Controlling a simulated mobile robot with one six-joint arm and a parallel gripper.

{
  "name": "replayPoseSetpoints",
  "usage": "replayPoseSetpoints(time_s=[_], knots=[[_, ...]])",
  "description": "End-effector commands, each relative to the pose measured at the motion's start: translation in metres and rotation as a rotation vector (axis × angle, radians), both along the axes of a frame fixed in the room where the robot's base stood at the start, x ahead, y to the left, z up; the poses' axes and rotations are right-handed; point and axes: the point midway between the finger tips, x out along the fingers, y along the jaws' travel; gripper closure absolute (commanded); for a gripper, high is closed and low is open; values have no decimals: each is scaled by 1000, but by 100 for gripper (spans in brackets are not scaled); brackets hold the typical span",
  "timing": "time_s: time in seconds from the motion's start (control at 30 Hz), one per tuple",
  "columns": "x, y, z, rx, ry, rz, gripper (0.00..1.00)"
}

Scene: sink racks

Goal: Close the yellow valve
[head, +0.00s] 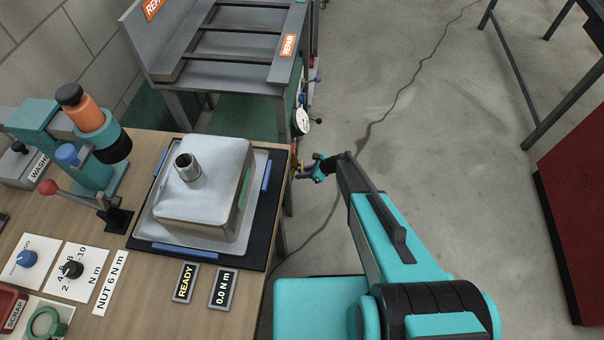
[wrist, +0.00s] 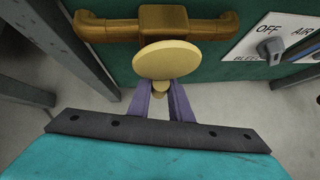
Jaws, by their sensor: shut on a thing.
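The yellow valve (wrist: 167,60) shows in the wrist view as a pale yellow round disc in front of a brass pipe fitting (wrist: 160,24) on a dark green panel. My gripper (wrist: 161,90) has two purple fingers that reach up to the valve from below, shut on it. The disc hides the fingertips, so the exact contact is not visible. In the head view my gripper (head: 303,173) is small, at the right edge of the workbench, and the valve there is too small to make out clearly.
A panel with a grey selector knob (wrist: 271,48), marked OFF, AIR and BLEED, is right of the valve. Grey metal posts stand at the left in the wrist view. The workbench (head: 150,150) holds a steel box (head: 205,195) on a tray. Open floor lies to the right.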

Motion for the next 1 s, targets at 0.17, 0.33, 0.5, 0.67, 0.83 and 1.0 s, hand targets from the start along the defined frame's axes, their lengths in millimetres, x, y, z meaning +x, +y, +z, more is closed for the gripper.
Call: replayPoseSetpoints(time_s=[0.17, 0.33, 0.5, 0.67, 0.83, 1.0], knots=[[-3, -2, -1, -3, 4, 1, 70], [-2, 0, -1, -1, 3, 2, 63], [-2, 0, 0, 0, 2, 3, 63], [-2, -2, 2, -1, 1, 2, 63], [-6, -10, 11, -1, 0, 1, 63], [-11, -22, 24, 0, 1, 1, 63]])
